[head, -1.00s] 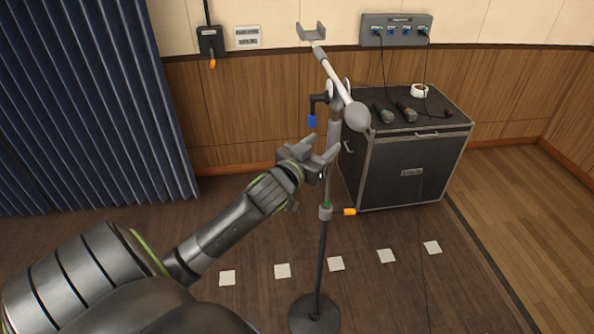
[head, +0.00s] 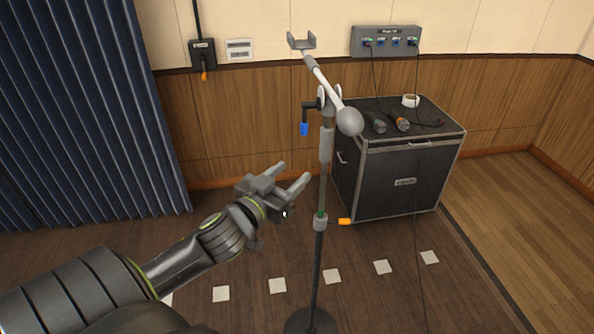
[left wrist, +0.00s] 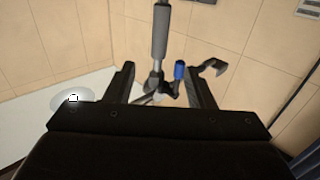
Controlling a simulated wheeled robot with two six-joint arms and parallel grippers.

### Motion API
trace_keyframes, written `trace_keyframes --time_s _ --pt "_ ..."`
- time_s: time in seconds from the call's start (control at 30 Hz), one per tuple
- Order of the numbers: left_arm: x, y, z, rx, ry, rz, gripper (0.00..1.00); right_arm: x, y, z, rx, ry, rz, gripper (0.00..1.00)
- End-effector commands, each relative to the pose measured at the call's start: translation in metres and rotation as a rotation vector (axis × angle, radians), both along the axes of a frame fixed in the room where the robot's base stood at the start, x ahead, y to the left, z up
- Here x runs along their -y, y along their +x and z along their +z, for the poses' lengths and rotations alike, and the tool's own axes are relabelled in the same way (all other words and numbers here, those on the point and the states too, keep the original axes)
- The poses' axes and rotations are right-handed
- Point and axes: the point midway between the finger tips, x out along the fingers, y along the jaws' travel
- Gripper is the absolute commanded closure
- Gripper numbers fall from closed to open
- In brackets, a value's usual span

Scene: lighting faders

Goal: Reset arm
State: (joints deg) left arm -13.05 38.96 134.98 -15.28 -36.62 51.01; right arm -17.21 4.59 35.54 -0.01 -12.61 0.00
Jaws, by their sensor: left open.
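My left gripper (head: 290,178) is open and empty, to the left of the microphone stand (head: 321,190) and apart from it in the head view. The stand is upright, with a tilted boom arm (head: 326,88) that ends in a grey ball-shaped weight (head: 350,121) and has a forked holder (head: 301,42) at its upper end. A blue-tipped lever (head: 304,129) sits near the top joint, and an orange-tipped lever (head: 344,222) sits lower on the pole. In the left wrist view the blue lever tip (left wrist: 179,71) shows beyond the open fingers (left wrist: 163,85). My right gripper is out of view.
A black flight case (head: 398,180) stands behind the stand on the right, with microphones (head: 398,122) and a tape roll (head: 410,100) on top. White floor squares (head: 332,276) lie in a row around the stand's base. A blue curtain (head: 80,110) hangs at the left.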

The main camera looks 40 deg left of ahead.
Motion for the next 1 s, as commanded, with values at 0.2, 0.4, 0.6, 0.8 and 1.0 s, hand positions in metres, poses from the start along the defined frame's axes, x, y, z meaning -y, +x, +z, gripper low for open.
trace_keyframes --time_s 0.2,0.4,0.6,0.8,1.0 --pt "0.000 0.000 0.000 0.000 0.000 0.000 0.51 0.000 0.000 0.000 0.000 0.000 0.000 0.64" --pt "-0.014 0.008 -0.030 -0.055 0.008 0.033 0.51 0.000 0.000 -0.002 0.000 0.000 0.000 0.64" --pt "-0.056 0.016 -0.145 -0.260 0.031 0.128 0.51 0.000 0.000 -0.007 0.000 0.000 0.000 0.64" --pt "-0.085 -0.010 -0.283 -0.510 0.048 0.192 0.51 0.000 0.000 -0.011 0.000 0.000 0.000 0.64" --pt "-0.086 -0.072 -0.416 -0.766 0.046 0.212 0.51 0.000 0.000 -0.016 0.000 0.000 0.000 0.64"
